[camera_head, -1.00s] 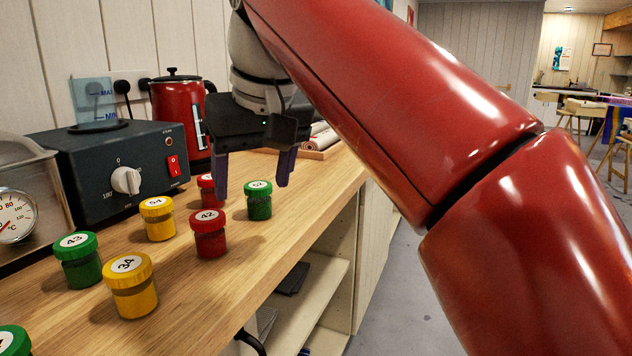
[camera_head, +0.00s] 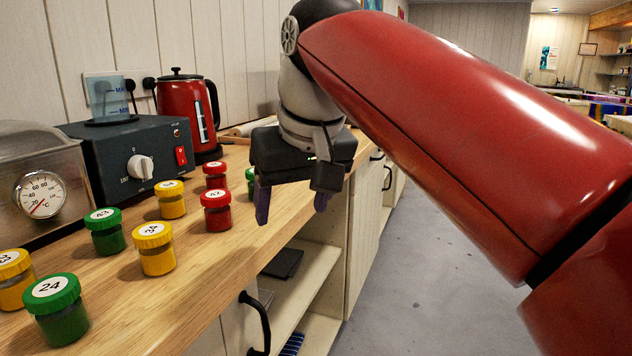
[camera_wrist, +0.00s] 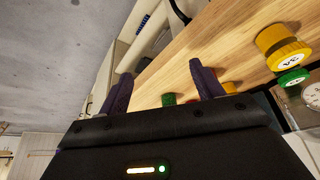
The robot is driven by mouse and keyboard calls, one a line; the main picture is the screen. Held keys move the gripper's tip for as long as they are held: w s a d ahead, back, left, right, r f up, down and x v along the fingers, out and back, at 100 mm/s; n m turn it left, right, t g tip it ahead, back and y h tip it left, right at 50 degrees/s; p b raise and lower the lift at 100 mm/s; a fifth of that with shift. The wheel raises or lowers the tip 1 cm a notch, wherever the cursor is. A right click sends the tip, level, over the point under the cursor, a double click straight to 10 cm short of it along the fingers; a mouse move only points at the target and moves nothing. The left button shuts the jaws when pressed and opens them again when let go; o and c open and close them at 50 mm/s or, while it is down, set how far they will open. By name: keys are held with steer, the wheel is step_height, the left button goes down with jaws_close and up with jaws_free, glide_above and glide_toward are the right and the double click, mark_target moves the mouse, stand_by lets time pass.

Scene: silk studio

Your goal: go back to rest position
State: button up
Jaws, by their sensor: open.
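My gripper (camera_head: 292,207) is open and empty in the head view, its two dark purple fingers pointing down beside the front edge of the wooden worktop (camera_head: 215,290). My red arm reaches across the right half of that view. In the wrist view my gripper (camera_wrist: 160,85) shows both fingers apart with nothing between them. A green jar (camera_head: 250,180) is partly hidden behind the gripper.
A dark control box (camera_head: 120,160), a red kettle (camera_head: 188,110) and a steel bath with a dial (camera_head: 40,190) stand along the wall. Open shelves (camera_head: 305,275) and a cupboard handle (camera_head: 258,320) lie below the worktop. The grey floor (camera_head: 420,270) on the right is clear.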

steer(key=s+d+f+m, duration=0.1)
steer(key=s+d+f, duration=0.3)
steer(key=d+f, duration=0.2)
steer(key=s+d+f+m+t+h, duration=0.1)
steer(key=s+d+f, duration=0.3)
steer(key=f, duration=0.7)
steer(key=s+d+f+m+h, duration=0.1)
steer(key=s+d+f+m, duration=0.2)
steer(key=d+f, duration=0.5)
steer(key=shift+s+f, duration=0.25)
steer(key=shift+s, duration=0.4)
steer(key=shift+d, duration=0.1)
